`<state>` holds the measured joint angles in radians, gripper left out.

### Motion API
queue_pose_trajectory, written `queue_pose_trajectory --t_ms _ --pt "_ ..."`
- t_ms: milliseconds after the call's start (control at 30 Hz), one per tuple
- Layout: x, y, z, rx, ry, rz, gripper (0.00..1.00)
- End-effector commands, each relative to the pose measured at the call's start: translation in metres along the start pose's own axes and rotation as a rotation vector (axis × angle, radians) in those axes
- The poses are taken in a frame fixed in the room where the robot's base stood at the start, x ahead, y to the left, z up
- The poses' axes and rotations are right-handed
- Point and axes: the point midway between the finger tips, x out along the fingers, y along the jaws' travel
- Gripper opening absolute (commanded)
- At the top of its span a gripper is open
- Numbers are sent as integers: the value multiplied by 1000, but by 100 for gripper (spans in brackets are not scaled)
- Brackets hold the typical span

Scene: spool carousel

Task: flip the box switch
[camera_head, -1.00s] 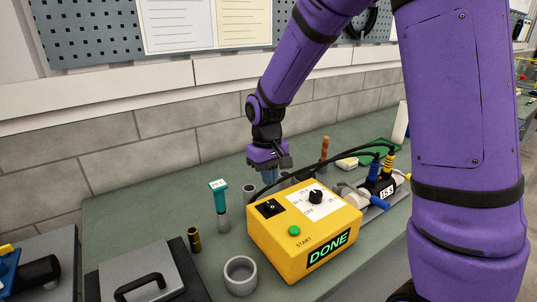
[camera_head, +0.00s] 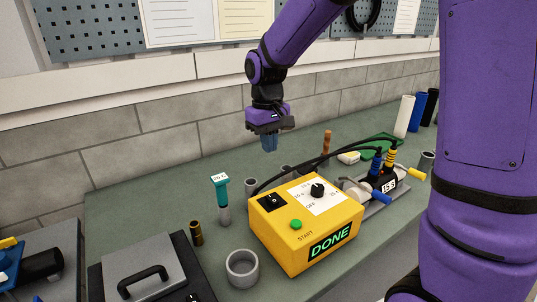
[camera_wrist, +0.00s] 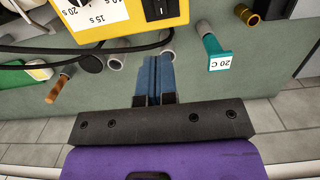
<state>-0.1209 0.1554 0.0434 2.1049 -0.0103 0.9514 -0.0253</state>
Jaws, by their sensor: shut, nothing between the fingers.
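The yellow control box (camera_head: 280,236) stands on the green bench, with a dial, a green START button and a lit DONE display. Its black rocker switch (camera_head: 271,203) is on the top face at the left; in the wrist view the switch (camera_wrist: 160,8) is cut by the top edge. My gripper (camera_head: 269,143) hangs in the air above and behind the box, apart from it. Its blue fingers (camera_wrist: 154,78) are shut together with nothing between them, pointing toward the box side in the wrist view. Which way the rocker is pressed is too small to tell.
A teal-topped thermometer (camera_head: 221,196) stands left of the box, with a brass cylinder (camera_head: 195,233) and a grey ring (camera_head: 242,268) near it. Black cables (camera_head: 330,155) arch behind the box to connectors at right. A lidded case (camera_head: 146,278) lies at front left.

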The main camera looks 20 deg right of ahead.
Motion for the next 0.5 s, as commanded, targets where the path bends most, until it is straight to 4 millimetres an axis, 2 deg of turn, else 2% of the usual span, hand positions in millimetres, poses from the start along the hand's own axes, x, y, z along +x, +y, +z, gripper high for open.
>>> queue_pose_trajectory --t_ms 167,500 --pt "-2 -4 1 -1 69 1 0" --pt "2 -4 1 -1 70 0 0"
